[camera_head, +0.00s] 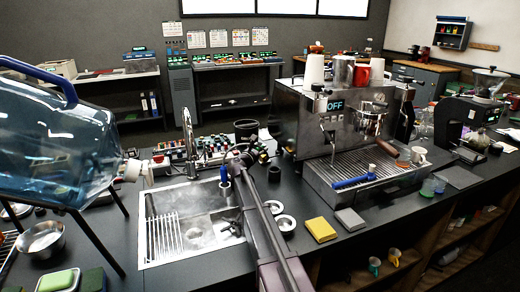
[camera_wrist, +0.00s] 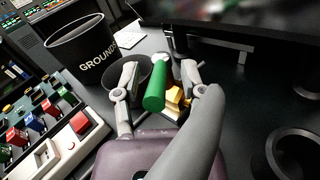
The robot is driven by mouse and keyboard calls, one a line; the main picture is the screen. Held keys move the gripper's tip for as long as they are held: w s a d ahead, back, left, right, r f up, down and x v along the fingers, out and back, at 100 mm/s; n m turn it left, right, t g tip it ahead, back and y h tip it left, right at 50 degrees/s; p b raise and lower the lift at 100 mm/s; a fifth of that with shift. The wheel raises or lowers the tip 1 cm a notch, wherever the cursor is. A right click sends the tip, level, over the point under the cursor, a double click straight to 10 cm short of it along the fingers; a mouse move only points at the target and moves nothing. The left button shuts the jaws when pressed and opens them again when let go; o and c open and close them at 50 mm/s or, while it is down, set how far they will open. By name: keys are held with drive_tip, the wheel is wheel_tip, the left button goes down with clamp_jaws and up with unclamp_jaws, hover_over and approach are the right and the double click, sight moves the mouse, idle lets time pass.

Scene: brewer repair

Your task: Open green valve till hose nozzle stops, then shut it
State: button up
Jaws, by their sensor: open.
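A green valve handle (camera_wrist: 155,88), a rounded bar, stands between the two fingers of my gripper (camera_wrist: 159,72) in the wrist view. A yellow brass-coloured part (camera_wrist: 175,103) shows beside and below it. The fingers are open, one on each side of the handle. I cannot tell whether either finger touches it. In the head view my gripper (camera_head: 238,152) is small and reaches behind the sink, left of the espresso machine. The green valve cannot be made out there. I cannot identify the hose nozzle in either view.
A black bin marked GROUNDS (camera_wrist: 82,58) stands left of my gripper. A panel with coloured switches (camera_wrist: 40,125) lies at lower left. The espresso machine (camera_head: 292,115) stands right of my arm. The sink (camera_head: 160,247) and a large blue water bottle (camera_head: 60,140) are left.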

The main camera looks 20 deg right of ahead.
drive_tip(key=shift+v, duration=6)
drive_tip(key=shift+c, duration=0.2)
